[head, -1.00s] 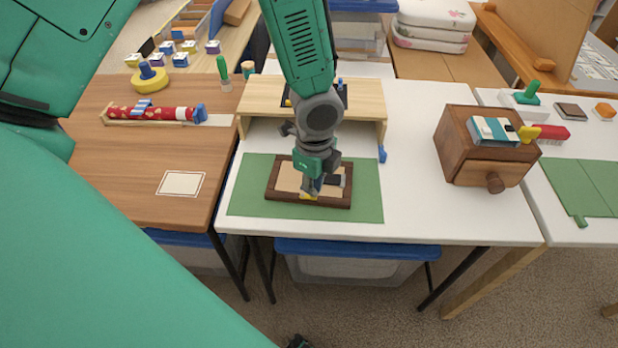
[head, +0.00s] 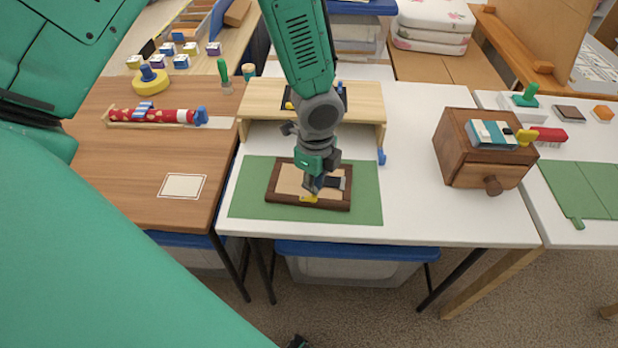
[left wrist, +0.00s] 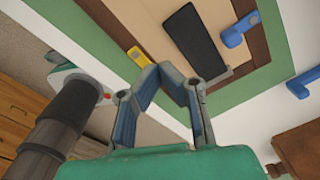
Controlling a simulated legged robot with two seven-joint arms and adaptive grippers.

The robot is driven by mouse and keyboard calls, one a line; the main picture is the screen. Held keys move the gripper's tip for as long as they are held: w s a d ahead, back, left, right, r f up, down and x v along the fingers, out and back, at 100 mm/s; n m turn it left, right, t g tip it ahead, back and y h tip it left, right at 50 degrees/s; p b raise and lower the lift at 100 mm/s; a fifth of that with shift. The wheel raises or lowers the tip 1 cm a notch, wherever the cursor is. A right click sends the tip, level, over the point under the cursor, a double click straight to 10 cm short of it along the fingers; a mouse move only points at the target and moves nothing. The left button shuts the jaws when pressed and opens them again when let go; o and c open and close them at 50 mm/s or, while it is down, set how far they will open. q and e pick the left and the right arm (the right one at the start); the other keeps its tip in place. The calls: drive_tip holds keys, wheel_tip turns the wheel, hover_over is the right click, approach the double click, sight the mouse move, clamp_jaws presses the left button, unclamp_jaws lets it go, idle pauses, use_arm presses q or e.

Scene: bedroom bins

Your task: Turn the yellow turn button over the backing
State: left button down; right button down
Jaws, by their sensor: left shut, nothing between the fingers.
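The dark brown frame (head: 275,187) lies on a green mat, with the beige backing (head: 290,180) inside it. The yellow turn button (head: 309,198) is at the frame's near inner edge. In the left wrist view the yellow button (left wrist: 138,57) lies roughly along that edge, just beside my fingertips; how far it overlaps the backing I cannot tell. A black strut (left wrist: 193,38) lies on the backing, and a blue turn button (left wrist: 238,28) sits at another side. My left gripper (head: 312,190) is shut and empty, close above the yellow button. My right gripper is not in view.
The green mat (head: 245,195) lies on a white table (head: 410,200). A low wooden shelf (head: 260,100) stands behind the frame. A wooden box with a knob (head: 465,160) stands right. White table between mat and box is clear.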

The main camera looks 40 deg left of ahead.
use_arm(q)
drive_tip(key=shift+w+a+p, duration=0.5)
drive_tip(key=shift+w+p, duration=0.15)
drive_tip(key=shift+w, duration=0.25)
idle(0.6)
drive_tip(key=shift+s+r, duration=0.1)
idle(0.3)
drive_tip(key=shift+s+d+r+p, duration=0.4)
drive_tip(key=shift+s+p, duration=0.1)
drive_tip(key=shift+p, duration=0.15)
wheel_tip(320, 180, up, 7)
drive_tip(key=p, duration=0.7)
